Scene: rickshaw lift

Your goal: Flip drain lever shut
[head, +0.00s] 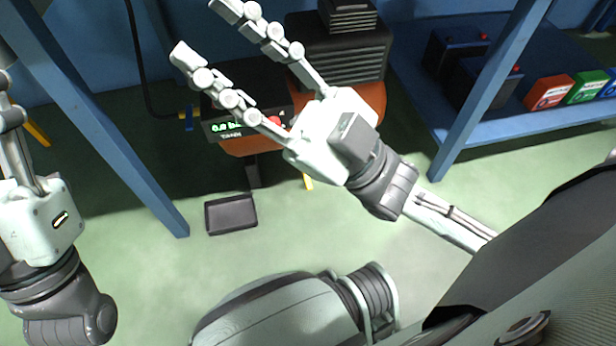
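An orange tank (372,100) with a dark ribbed motor on top stands by the blue wall. Its black panel (235,125) has a green readout, a red button and a label that seems to read DRAIN. A small yellow lever-like piece (308,181) shows below the tank; I cannot tell for sure that it is the drain lever. My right gripper (205,32) is open and empty, its two fingers spread in front of the tank and panel, hiding part of both. My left gripper (10,115) is at the left edge, its fingertips cut off.
A blue fitting with yellow (188,118) is at the panel's left, near a black hose (138,70). A dark tray (231,214) lies on the green floor. Blue posts (110,130) frame the tank. A blue shelf (520,125) at right holds dark, red and green boxes.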

